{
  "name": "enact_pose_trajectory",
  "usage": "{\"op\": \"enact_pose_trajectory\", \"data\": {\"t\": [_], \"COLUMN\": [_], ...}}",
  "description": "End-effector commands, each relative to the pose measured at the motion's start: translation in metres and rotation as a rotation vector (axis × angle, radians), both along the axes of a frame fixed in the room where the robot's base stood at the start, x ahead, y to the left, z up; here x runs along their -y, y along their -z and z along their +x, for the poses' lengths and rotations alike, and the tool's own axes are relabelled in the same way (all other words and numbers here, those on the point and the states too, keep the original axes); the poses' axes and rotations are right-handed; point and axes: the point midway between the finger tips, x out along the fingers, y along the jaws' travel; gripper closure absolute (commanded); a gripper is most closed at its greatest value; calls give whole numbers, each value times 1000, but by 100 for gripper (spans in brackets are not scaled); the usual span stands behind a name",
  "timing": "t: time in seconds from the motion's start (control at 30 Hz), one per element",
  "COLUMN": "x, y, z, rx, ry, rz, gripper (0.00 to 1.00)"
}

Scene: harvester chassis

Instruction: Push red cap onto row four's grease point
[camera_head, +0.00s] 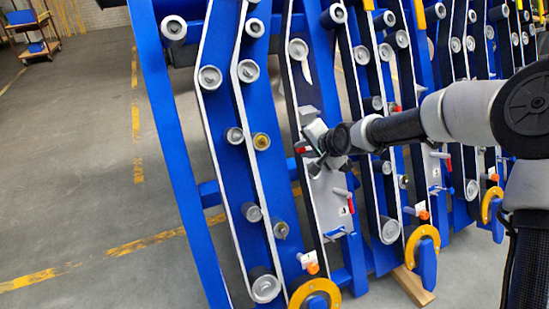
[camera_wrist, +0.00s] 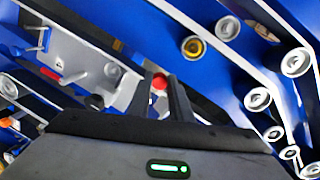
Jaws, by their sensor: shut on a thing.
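My gripper (camera_wrist: 161,90) is shut on the small red cap (camera_wrist: 159,81), which shows between the two dark fingertips. In the head view my gripper (camera_head: 312,150) is in front of a row of the blue chassis, beside its light grey plate (camera_head: 326,207). A small red spot shows by the fingertips there. In the wrist view the plate (camera_wrist: 90,62) with its pegs lies left of the fingers. The fingers hide what is directly behind the cap, so I cannot tell whether it touches a grease point. The row number is not readable.
Blue chassis beams (camera_head: 178,130) carry several grey rollers (camera_head: 210,77) and a brass-coloured roller (camera_head: 261,141). Yellow-ringed blue parts (camera_head: 315,293) stand low in front. A wooden block (camera_head: 413,286) lies on the floor. The floor at left is open, with a cart (camera_head: 38,45) far back.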

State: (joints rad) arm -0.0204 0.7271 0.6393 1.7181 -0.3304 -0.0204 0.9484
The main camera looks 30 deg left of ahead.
Motion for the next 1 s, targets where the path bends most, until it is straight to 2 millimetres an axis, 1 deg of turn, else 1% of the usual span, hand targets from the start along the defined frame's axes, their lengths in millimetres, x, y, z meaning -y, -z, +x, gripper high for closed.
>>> {"op": "enact_pose_trajectory", "data": {"t": [0.03, 0.1, 0.2, 0.3, 0.43, 0.77, 0.87, 1.0], "x": [-24, -47, -71, -85, -91, -89, -94, -106], "y": [9, 7, 5, 1, -2, -1, 4, 13], "z": [-6, -9, -14, -17, -18, -19, -16, -8], "rx": [26, 50, 74, 90, 96, 83, 80, 79], "ry": [-10, -9, -9, -12, -11, -1, 0, 0], "rz": [21, 52, 86, 108, 117, 132, 136, 138], "gripper": [100, 100, 100, 100, 100, 100, 100, 100]}}
